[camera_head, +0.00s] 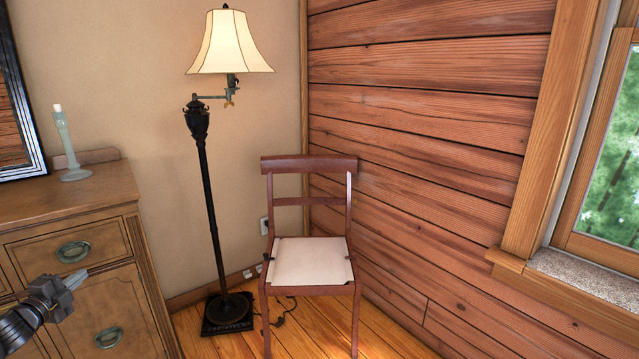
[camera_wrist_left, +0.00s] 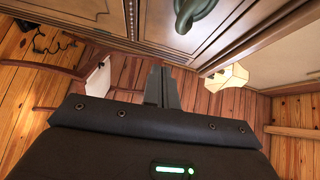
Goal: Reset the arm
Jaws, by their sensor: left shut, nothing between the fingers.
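My left gripper (camera_head: 74,281) comes in from the lower left in the head view, in front of the wooden dresser (camera_head: 95,196). Its fingers (camera_wrist_left: 162,88) are together and empty in the left wrist view. The dresser's drawer front and a ring handle (camera_wrist_left: 192,12) show close by at the top of that view; I cannot tell exactly how far the fingertips are from them. My right gripper is in neither view.
A wooden chair (camera_head: 310,266) with a pale seat stands in the corner. A black floor lamp (camera_head: 207,180) stands between dresser and chair. A candlestick (camera_head: 68,145) is on the dresser. A window (camera_head: 610,150) is at the right. Some wooden floor (camera_head: 310,325) shows clear near the chair.

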